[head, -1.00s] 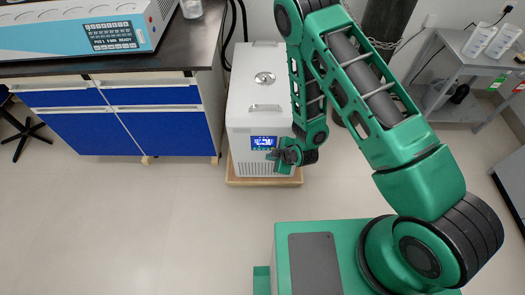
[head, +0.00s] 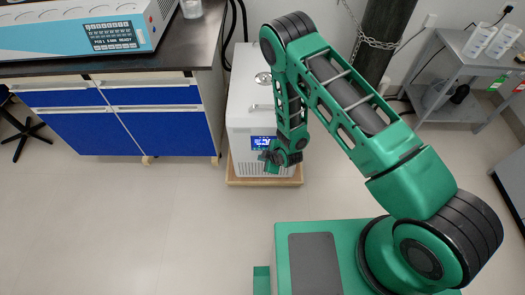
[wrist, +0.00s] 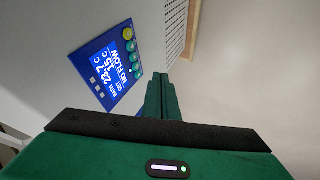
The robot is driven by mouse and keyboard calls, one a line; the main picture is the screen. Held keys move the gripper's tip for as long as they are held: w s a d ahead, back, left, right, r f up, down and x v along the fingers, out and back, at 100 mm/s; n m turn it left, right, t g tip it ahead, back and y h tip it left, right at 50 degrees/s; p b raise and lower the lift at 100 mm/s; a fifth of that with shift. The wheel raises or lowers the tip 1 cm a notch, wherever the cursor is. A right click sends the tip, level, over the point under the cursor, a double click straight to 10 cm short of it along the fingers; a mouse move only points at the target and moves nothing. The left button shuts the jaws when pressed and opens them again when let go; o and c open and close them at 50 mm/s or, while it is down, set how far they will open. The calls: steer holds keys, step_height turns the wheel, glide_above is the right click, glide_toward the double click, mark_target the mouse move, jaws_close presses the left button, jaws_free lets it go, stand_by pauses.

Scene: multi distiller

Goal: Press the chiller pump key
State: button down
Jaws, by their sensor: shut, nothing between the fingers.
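In the wrist view the panel (wrist: 104,95) has a lit display (wrist: 103,72) reading about 23.7 C, 15 C and NO FLOW. A yellow round key (wrist: 128,33) and several green round keys (wrist: 132,46) line one edge; their labels are too small to read, so I cannot tell which is the pump key. My gripper (head: 270,163) is shut and empty in front of the chiller, just below the panel. Its fingertips (wrist: 160,78) appear beside the green keys; contact cannot be told.
The chiller stands on a wooden base (head: 240,182). A bench with blue drawers (head: 165,133) stands close on its left and carries a blue-and-white instrument (head: 75,35). A dark chained cylinder (head: 385,35) and a grey table (head: 470,75) are at right. The floor at front left is clear.

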mark_target(262, 150)
steer(key=shift+w+a+f, duration=0.1)
steer(key=shift+w+f, duration=0.1)
steer(key=shift+w, duration=0.9)
steer(key=shift+w+f, duration=0.15)
steer(key=shift+w, duration=0.95)
